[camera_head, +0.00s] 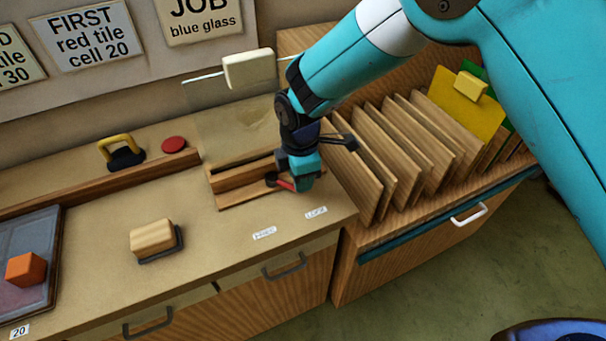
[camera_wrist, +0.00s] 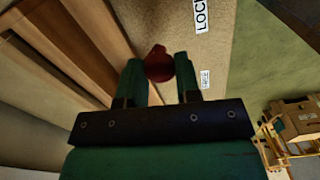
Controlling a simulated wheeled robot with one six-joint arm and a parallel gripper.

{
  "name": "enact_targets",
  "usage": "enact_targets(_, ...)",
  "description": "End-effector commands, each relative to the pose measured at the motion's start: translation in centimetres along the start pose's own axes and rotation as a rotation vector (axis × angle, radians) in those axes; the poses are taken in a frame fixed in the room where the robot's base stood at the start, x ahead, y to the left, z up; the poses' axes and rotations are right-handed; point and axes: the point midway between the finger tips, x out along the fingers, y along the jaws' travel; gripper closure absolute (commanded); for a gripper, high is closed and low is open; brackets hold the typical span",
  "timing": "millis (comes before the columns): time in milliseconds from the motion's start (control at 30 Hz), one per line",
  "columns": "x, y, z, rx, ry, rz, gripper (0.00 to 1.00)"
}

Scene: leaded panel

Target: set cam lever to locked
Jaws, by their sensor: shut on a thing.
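My gripper (camera_head: 297,180) is at the wooden clamp rail (camera_head: 238,182) near the front right of the bench. Its jaws are shut on the red cam lever (camera_head: 283,185), which shows as a dark red end between the green fingers in the wrist view (camera_wrist: 158,65). A dark round pivot is beside the lever in the head view. Two small white labels are on the bench front, one at right (camera_head: 316,212) and one farther left (camera_head: 264,232). In the wrist view a label beginning "LOC" (camera_wrist: 201,15) is beyond the fingertips; the other (camera_wrist: 206,78) is unreadable.
A clear glass pane (camera_head: 215,125) with a cream block (camera_head: 249,69) at its top stands behind the rail. A rack of wooden dividers (camera_head: 385,150) with yellow and green sheets is close at right. A wooden-topped block (camera_head: 151,236) stands left; bench between is clear.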

Motion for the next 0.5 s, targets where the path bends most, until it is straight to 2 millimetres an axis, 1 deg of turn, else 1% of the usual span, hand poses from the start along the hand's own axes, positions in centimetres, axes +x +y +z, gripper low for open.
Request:
enact_targets(100, -0.17, 0.06, -0.26, -0.006, 0.007, 0.004, 1.00)
enact_targets(133, -0.17, 0.05, -0.26, -0.006, 0.007, 0.004, 0.62)
enact_targets(167, -0.17, 0.05, -0.23, -0.006, 0.006, 0.003, 0.55)
enact_targets(200, -0.15, 0.04, -0.19, -0.005, 0.006, 0.003, 0.46)
enact_targets(233, -0.14, 0.03, -0.16, -0.004, 0.005, 0.003, 0.44)
enact_targets(500, -0.14, 0.00, 0.02, 0.000, 0.003, 0.001, 0.44)
